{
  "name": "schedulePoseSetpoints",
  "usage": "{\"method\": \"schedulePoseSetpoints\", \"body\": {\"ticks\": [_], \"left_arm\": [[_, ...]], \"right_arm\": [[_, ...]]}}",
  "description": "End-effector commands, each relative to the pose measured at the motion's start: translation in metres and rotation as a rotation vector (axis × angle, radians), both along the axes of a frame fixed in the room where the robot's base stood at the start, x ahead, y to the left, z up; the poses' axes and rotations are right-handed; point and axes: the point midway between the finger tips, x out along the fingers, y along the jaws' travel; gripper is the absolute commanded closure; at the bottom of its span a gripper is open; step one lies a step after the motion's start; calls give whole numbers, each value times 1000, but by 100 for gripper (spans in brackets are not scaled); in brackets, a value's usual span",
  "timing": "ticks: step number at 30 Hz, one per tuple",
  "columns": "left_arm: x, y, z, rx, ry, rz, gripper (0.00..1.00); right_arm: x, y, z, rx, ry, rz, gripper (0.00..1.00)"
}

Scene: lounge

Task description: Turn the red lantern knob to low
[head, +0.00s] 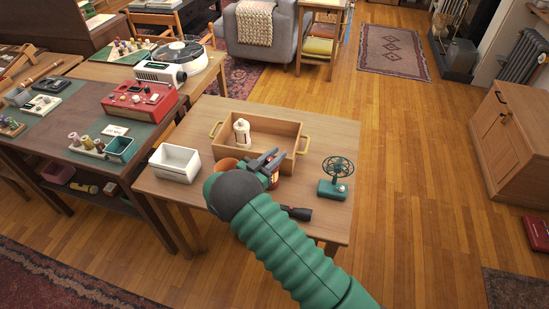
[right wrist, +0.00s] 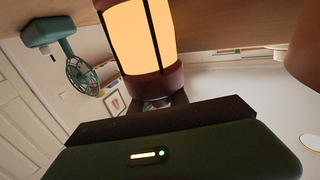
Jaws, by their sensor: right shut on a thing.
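The red lantern (head: 274,182) stands on the small wooden table, mostly hidden behind my right gripper in the head view. In the right wrist view the lantern (right wrist: 140,40) shows a glowing warm-yellow panel, dark bars and a dark red end ring. My right gripper (head: 271,161) is at the lantern, its dark jaws (right wrist: 160,104) shut at the red ring end on a small greyish part, which looks like the knob. The knob's setting and any marks are hidden. My left gripper is not in view.
A teal fan (head: 335,181) stands right of the lantern, a dark flashlight (head: 297,213) lies in front. A wooden tray (head: 285,131) holding a white bottle-like object (head: 242,132) is behind. An orange pot (head: 224,165) and white bin (head: 175,162) are left. The table's right rear corner is clear.

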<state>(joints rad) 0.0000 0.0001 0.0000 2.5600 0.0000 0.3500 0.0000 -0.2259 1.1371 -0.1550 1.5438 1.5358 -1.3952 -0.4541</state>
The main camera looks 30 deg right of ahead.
Motion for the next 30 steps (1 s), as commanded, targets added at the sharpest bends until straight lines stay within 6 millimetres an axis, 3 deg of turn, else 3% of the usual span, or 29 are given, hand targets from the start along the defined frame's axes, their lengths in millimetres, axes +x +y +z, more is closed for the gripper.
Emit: {"method": "schedulePoseSetpoints", "body": {"ticks": [15, 16, 21, 30], "left_arm": [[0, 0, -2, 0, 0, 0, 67], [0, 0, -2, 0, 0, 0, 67], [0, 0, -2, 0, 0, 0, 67], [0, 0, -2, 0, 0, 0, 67]], "right_arm": [[-1, -1, 1, -2, -1, -23, 100], [-1, -1, 1, -2, -1, -23, 78], [-1, -1, 1, -2, -1, -23, 57], [-1, 1, 1, -2, -1, -22, 57]]}}
